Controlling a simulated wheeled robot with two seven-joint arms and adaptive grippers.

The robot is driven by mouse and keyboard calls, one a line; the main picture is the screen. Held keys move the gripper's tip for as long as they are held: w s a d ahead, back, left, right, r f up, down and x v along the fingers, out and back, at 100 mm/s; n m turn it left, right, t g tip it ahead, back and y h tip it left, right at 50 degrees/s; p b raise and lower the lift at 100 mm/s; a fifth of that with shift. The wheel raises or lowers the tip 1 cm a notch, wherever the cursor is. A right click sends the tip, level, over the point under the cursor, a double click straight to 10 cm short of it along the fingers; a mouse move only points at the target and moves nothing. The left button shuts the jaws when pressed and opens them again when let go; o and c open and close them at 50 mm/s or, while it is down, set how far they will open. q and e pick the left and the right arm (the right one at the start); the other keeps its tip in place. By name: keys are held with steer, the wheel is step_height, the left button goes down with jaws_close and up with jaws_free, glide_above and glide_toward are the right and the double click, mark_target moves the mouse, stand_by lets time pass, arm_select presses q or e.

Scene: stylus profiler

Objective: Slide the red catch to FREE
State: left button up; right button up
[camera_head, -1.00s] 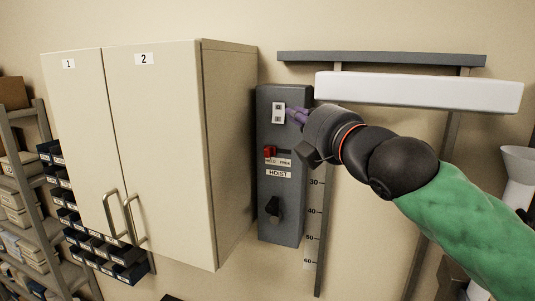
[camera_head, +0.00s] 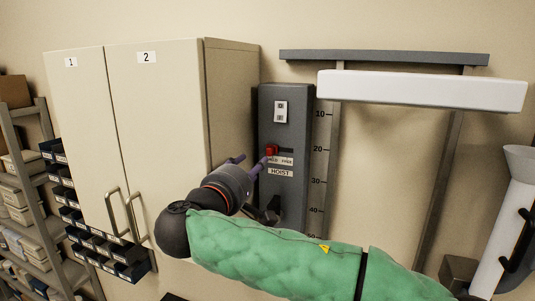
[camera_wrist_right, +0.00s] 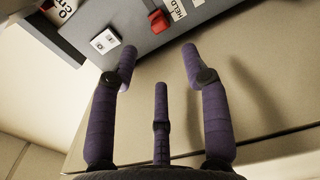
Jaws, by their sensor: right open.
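The red catch (camera_head: 271,150) sits at the left end of its slot on the grey hoist panel (camera_head: 297,205), above the HELD side of the HELD/FREE label (camera_head: 280,160). The catch also shows at the top of the right wrist view (camera_wrist_right: 160,22), near the HELD label (camera_wrist_right: 178,10). My right gripper (camera_head: 250,163) is just left of and below the catch in the head view, with one fingertip close to it. In the wrist view its purple fingers (camera_wrist_right: 160,68) are spread and empty, with the catch beyond the tips. I see no clear contact. My left gripper is out of view.
A beige cabinet (camera_head: 165,120) stands close to the panel's left, beside my right gripper. A black knob (camera_head: 273,207) low on the panel is partly hidden by my arm. A white plate (camera_head: 281,112) is above the catch. A scale strip (camera_head: 320,170) runs along the panel's right.

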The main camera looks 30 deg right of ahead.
mark_target(269, 152)
steer(key=p+x, duration=0.3)
steer(key=x, duration=0.7)
steer(key=shift+w+d, duration=0.15)
steer(key=shift+d, duration=0.15)
jaws_close()
